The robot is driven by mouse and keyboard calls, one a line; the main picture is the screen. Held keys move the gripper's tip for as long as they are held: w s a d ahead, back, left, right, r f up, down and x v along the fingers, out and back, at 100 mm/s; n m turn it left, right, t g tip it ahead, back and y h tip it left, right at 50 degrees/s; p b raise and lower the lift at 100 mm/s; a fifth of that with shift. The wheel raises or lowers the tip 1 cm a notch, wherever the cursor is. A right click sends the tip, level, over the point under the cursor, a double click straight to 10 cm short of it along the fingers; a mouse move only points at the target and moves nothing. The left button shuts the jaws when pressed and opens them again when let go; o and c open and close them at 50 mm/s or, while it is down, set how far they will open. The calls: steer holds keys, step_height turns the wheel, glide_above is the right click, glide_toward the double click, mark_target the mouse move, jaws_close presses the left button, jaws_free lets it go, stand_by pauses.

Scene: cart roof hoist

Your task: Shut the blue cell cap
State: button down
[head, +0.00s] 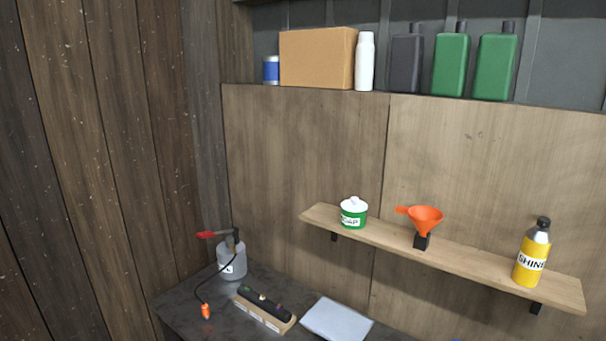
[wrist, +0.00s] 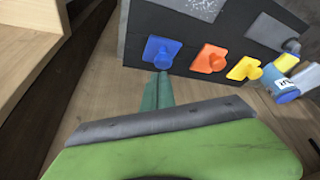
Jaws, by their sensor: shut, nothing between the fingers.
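The blue cell cap (wrist: 161,52), a flat blue piece with a round knob, is on a dark panel (wrist: 140,22) in the wrist view. It is the leftmost in a row with an orange cap (wrist: 210,58) and a yellow cap (wrist: 244,68). I cannot tell whether the blue cap is up or down. My gripper (wrist: 162,76) shows as narrow teal fingers, shut and empty. Its tips appear just below the blue knob in the picture; whether they touch it I cannot tell. The caps are not clearly seen in the head view.
A blue and white container (wrist: 283,90) stands right of the caps. A wooden edge (wrist: 35,45) is at the left. The head view shows a wall shelf (head: 390,239) with a green tub (head: 353,218), orange funnel (head: 425,217) and yellow bottle (head: 530,262), above a dark bench (head: 180,308).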

steer(key=shift+f, duration=0.35)
steer(key=shift+s+a+f+b, duration=0.1)
steer(key=shift+s+a+b, duration=0.15)
steer(key=shift+b, duration=0.1)
steer(key=shift+s+f, duration=0.1)
steer(key=shift+f, duration=0.15)
step_height(320, 180, up, 8)
steer(key=p, duration=0.8)
steer(key=shift+r, duration=0.25)
steer(key=shift+f, duration=0.15)
